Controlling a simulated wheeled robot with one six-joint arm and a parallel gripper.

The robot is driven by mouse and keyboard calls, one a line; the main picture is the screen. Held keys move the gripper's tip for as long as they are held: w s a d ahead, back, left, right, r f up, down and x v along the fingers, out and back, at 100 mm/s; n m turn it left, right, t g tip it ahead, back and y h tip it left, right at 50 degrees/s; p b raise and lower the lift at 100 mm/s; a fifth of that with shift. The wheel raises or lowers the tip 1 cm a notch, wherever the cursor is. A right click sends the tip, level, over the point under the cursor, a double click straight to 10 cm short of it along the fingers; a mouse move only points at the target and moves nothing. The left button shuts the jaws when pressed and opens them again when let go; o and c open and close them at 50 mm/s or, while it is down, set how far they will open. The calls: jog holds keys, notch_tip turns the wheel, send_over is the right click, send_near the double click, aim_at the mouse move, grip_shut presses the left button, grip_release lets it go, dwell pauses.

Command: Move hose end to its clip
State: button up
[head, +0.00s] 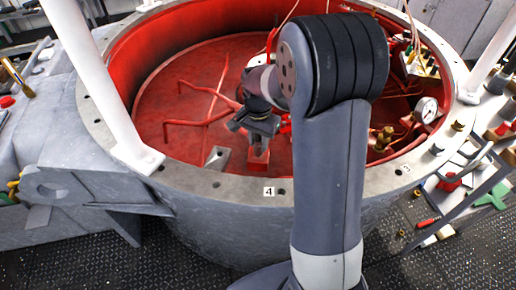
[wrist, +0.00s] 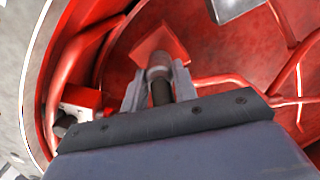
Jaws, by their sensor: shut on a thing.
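My gripper (head: 260,136) reaches down inside the red-walled round vessel. In the wrist view its two grey fingers (wrist: 158,88) are shut on the hose end (wrist: 160,74), a short piece with a grey rounded top and a dark body. A red square plate (wrist: 158,42) shows just beyond it; I cannot tell whether they touch. In the head view a red block (head: 258,160) is directly below the fingers, and the hose end is hidden by the gripper. I cannot make out for sure which part is the clip.
A pale metal bracket (head: 217,157) stands left of my gripper. Thin red pipes (head: 200,122) branch over the vessel floor. A pressure gauge (head: 426,110) and brass fittings (head: 383,138) are at the right. The grey flanged rim (head: 200,182) surrounds the vessel, with a white post (head: 100,85) at left.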

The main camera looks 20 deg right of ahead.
jog(key=shift+r+p, duration=1.45)
jog(key=shift+r, duration=0.5)
dwell(0.3)
